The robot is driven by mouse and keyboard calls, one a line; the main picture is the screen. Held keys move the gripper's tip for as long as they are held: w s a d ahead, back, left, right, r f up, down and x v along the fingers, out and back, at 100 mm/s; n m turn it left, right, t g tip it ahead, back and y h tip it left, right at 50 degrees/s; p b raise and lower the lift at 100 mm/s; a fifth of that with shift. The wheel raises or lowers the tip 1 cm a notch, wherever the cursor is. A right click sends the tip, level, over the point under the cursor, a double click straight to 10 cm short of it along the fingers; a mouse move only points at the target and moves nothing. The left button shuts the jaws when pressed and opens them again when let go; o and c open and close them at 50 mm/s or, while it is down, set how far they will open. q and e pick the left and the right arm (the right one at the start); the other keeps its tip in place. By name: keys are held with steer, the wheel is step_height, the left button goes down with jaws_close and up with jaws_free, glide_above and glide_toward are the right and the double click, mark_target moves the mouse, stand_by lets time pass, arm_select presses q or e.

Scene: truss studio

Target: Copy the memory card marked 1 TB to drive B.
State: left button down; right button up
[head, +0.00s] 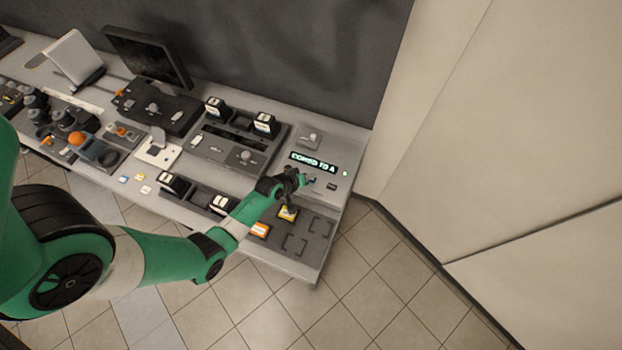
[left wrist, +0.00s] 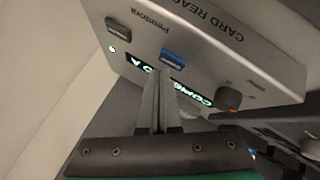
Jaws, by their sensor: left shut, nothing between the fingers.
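The card reader (head: 338,158) is at the right end of the bench. Its lit display (head: 313,162) seems to read "COPIED TO A"; in the left wrist view the display (left wrist: 196,94) is upside down and partly covered by my fingers. A blue memory card (left wrist: 173,58) sits in the reader's front slot; its marking is not legible. My left gripper (head: 303,181) is shut and empty at the reader's front. In the left wrist view its fingertips (left wrist: 168,74) are just beside the blue card; I cannot tell whether they touch. My right gripper is not in view.
The reader has a knob (left wrist: 228,97) and a grey button (left wrist: 118,28). A dark console (head: 234,140) stands left, and a wall rises right.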

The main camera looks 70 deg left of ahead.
arm_select(q)
steer(key=shift+f+b, duration=0.35)
steer(key=shift+f, duration=0.25)
stand_by(0.5)
steer(key=shift+r, duration=0.1)
steer(key=shift+r+p, duration=0.7)
steer(key=shift+p, duration=0.1)
steer(key=shift+r, duration=0.1)
step_height(320, 180, up, 5)
steer(key=p, duration=0.5)
stand_by(0.6)
